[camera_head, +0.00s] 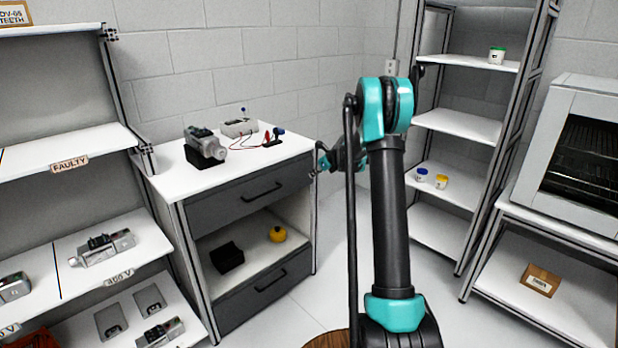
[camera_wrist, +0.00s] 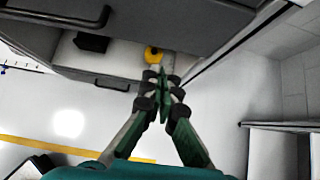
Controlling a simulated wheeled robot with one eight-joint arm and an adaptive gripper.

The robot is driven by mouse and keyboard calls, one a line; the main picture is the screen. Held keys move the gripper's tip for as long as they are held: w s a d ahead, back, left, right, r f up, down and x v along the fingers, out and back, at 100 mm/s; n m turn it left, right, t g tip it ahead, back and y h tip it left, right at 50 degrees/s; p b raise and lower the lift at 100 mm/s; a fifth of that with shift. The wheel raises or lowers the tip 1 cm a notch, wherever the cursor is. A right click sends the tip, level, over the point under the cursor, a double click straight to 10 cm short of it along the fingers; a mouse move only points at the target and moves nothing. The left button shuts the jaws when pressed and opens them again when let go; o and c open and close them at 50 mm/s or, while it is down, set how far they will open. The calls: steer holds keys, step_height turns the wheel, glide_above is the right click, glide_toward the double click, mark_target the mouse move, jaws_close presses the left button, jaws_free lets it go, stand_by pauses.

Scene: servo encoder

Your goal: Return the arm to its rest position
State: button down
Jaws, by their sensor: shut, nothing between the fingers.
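My arm (camera_head: 393,215) stands up from my base and folds over at its teal elbow. My gripper (camera_wrist: 162,76) is shut and empty in the wrist view, its fingers meeting in front of the lower part of a cabinet. In the head view my gripper (camera_head: 317,165) shows small, left of the arm and beside the cabinet's right edge, partly hidden by my arm. It appears clear of the cabinet, but the exact gap cannot be told.
The drawer cabinet (camera_head: 252,197) carries a servo unit (camera_head: 205,145) on a black stand and a tester box (camera_head: 238,127). A yellow object (camera_head: 278,233) lies on its open shelf. Shelving (camera_head: 455,122) and an oven (camera_head: 585,150) stand right; a labelled rack (camera_head: 65,168) stands left.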

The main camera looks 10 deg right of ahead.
steer(key=s+a+r+n+g+h, duration=0.1)
steer(key=s+r+n, duration=0.1)
steer(key=s+n, duration=0.8)
steer(key=s+r+n+g+h, duration=0.1)
steer(key=s+r+n, duration=0.25)
steer(key=s, duration=1.25)
steer(key=s+d+f+n+h, duration=0.1)
steer(key=s+f+n, duration=0.2)
steer(key=s+n, duration=0.4)
steer(key=s+d+f+n+g+h, duration=0.1)
steer(key=s+f+n, duration=0.3)
steer(key=s, duration=1.7)
steer(key=n+h, duration=0.1)
steer(key=n, duration=0.3)
steer(key=shift+s+d+f, duration=0.2)
steer(key=shift+d, duration=0.15)
